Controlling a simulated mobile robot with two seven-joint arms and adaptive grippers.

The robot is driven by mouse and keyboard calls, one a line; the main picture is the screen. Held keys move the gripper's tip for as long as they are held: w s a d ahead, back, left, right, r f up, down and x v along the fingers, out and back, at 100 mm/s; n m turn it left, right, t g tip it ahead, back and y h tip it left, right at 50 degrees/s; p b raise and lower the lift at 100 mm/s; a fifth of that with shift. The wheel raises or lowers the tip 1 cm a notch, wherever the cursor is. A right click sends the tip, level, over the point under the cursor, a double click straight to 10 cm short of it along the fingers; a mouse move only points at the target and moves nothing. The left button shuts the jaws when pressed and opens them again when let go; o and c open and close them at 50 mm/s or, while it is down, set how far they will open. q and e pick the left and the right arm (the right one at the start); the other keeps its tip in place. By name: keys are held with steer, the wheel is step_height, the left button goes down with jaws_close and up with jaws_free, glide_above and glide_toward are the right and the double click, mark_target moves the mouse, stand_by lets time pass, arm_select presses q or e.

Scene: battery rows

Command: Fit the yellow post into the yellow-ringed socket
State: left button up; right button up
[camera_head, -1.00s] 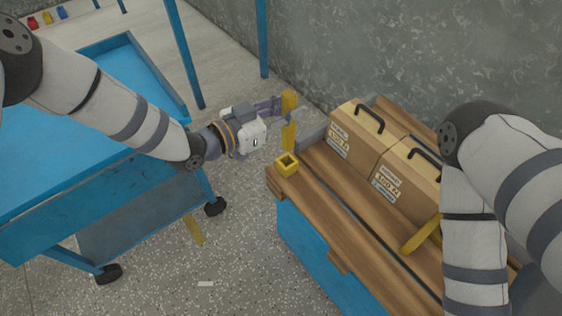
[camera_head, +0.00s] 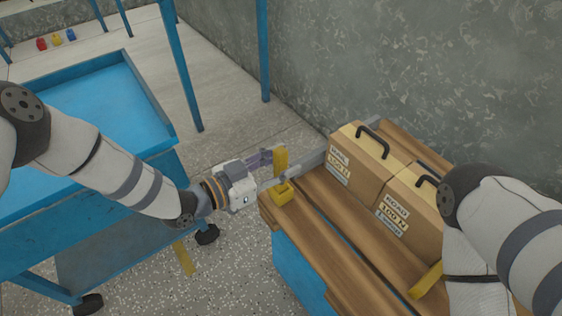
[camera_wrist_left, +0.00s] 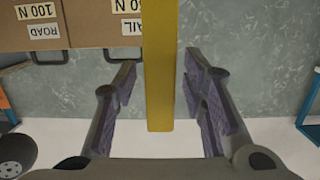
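The yellow post (camera_head: 281,161) stands about upright at the near-left end of the wooden bench top. Its lower end is inside the yellow-ringed socket (camera_head: 283,195); how deep it sits I cannot tell. My left gripper (camera_head: 274,170) is beside the post, just above the socket. In the left wrist view the post (camera_wrist_left: 160,70) runs between the two fingers (camera_wrist_left: 160,95), with a gap on each side, so the gripper is open around it. My right arm comes in at the right; its gripper is out of view.
Two tan cases (camera_head: 362,160) with dark handles and labels stand on the bench (camera_head: 330,228). A yellow bar (camera_head: 426,281) lies by my right arm. A blue cart (camera_head: 95,105) is at the left. Small red, yellow and blue items (camera_head: 57,39) are far back left. A wall closes the back.

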arm_select(q)
steer(key=shift+r, duration=0.25)
steer(key=p+v, duration=0.2)
steer(key=v, duration=1)
steer(key=s+a+f+n+g+y, duration=0.2)
steer(key=s+f+n+g+y, duration=0.45)
steer(key=s+f, duration=1.15)
steer(key=s+a+n+g+y, duration=0.2)
steer(key=s+a+g, duration=0.1)
steer(key=s, duration=0.7)
steer(key=s+a+n+g+y, duration=0.1)
steer(key=s+a+g+y, duration=0.15)
steer(key=s, duration=0.65)
steer(key=s+a+r+n+g+y, duration=0.1)
steer(key=s+a+r+g, duration=0.15)
steer(key=s, duration=0.35)
steer(key=s+a+r+n+g+y, duration=0.1)
steer(key=s+a+r, duration=0.15)
steer(key=s, duration=0.25)
steer(key=w+r+t+p, duration=0.4)
steer(key=w+r+p, duration=0.6)
steer(key=r, duration=0.1)
arm_select(e)
steer(key=w+r+t, duration=0.4)
steer(key=w+r, duration=0.7)
steer(key=r, duration=0.2)
arm_select(q)
steer(key=shift+w+a, duration=0.1)
